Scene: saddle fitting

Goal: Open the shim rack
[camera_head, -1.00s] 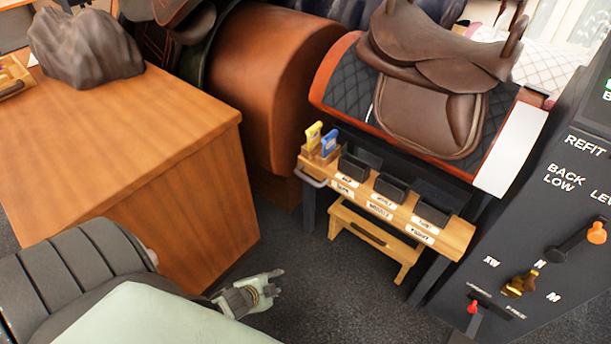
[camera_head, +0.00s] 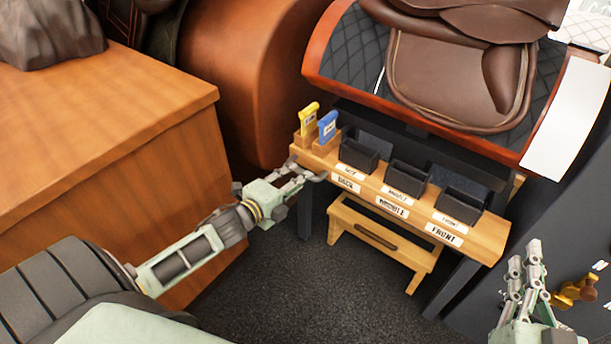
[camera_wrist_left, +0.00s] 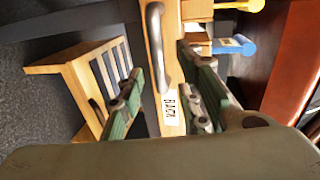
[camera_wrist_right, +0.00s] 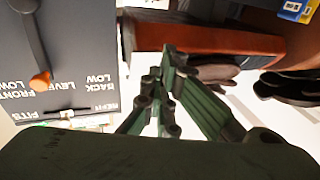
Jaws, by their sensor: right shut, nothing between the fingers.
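The shim rack (camera_head: 400,205) is a wooden shelf with black bins on top and BACK, MIDDLE and FRONT labels on its front. A grey metal bar handle (camera_wrist_left: 156,40) is fixed at its left end. My left gripper (camera_head: 304,171) is at that end of the rack. In the left wrist view its fingers are apart, one on each side of the handle's line, and the handle is not clamped. Whether a finger touches it is unclear. My right gripper (camera_head: 529,254) is shut and empty, raised at the lower right, away from the rack.
Yellow (camera_head: 308,117) and blue (camera_head: 327,126) tagged pieces stand at the rack's left end. A wooden step stool (camera_head: 375,240) is below. A saddle (camera_head: 450,80) rests behind. A wooden bench (camera_head: 110,140) is at left; a dark lever panel (camera_wrist_right: 65,60) is at right.

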